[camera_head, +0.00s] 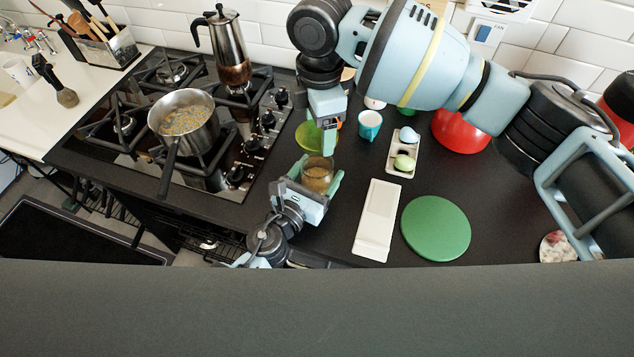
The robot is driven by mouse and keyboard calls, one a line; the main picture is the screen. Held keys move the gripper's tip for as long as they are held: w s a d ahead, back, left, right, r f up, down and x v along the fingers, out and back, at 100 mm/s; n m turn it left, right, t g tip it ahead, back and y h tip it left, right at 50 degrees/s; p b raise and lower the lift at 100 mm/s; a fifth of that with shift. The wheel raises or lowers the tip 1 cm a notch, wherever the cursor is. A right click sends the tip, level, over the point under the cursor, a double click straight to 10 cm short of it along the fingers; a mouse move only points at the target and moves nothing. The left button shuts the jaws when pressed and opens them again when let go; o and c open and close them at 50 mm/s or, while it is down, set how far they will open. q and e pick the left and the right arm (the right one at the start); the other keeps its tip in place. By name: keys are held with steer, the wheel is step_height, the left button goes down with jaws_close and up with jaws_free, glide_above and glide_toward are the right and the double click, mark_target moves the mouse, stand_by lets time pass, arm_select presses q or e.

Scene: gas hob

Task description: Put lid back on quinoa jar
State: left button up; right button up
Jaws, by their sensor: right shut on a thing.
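The quinoa jar (318,179) is a small glass jar with brownish contents, near the counter's front edge. My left gripper (318,183) has its fingers on either side of the jar; I cannot tell whether they press on it. My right gripper (328,148) reaches down from above, just behind the jar. It is shut on a round olive-green lid (309,137), which shows to the left of its fingers. The lid is behind the jar in the picture, apart from its mouth as far as I can see. The fingers partly hide the lid's edge and the jar's sides.
A gas hob with a pot (184,120) and a moka pot (228,55) is at left. A teal cup (370,124), egg tray (410,150), white board (378,218), green round mat (436,228) and red bowl (458,132) are at right. My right arm covers the back right.

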arm_select(q)
steer(key=c, duration=0.8)
arm_select(e)
steer(key=shift+f, duration=2.5)
steer(key=shift+f, duration=0.1)
steer(key=shift+f, duration=0.8)
steer(key=shift+f, duration=0.5)
